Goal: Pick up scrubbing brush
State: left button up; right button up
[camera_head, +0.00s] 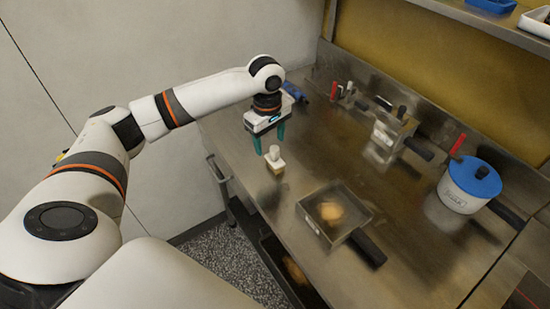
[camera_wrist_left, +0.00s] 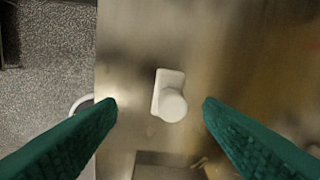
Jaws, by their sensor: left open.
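The scrubbing brush (camera_head: 274,158) stands upright on the steel counter, with a white knob handle, a white block and a tan lower part. In the left wrist view the brush (camera_wrist_left: 169,97) shows from above, between the two green fingertips and a little ahead of them. My left gripper (camera_head: 269,138) is open and empty, pointing down just above the brush. Its green fingers also show in the left wrist view (camera_wrist_left: 160,103), one on each side of the brush and apart from it. My right gripper is not in view.
A square pan (camera_head: 365,210) with a tan round item lies right of the brush. A white pot (camera_head: 455,198) with a blue lid stands far right. A glass-like container (camera_head: 392,132) and red-handled tools (camera_head: 335,91) stand at the back. The counter's left edge is close to the brush.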

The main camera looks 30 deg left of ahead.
aim_at(274, 149)
pick_arm(q)
jog(key=shift+w+f, duration=0.15)
jog(key=shift+f, duration=0.25)
jog(key=shift+w+d+f, duration=0.1)
jog(key=shift+f, duration=0.2)
jog(key=shift+w+d+f+p, duration=0.15)
jog(key=shift+f+p, duration=0.15)
jog(key=shift+f, duration=0.9)
jog(key=shift+w+d+f+p, duration=0.15)
jog(key=shift+f+p, duration=0.1)
jog(key=shift+f, duration=0.9)
jog(key=c, duration=1.1)
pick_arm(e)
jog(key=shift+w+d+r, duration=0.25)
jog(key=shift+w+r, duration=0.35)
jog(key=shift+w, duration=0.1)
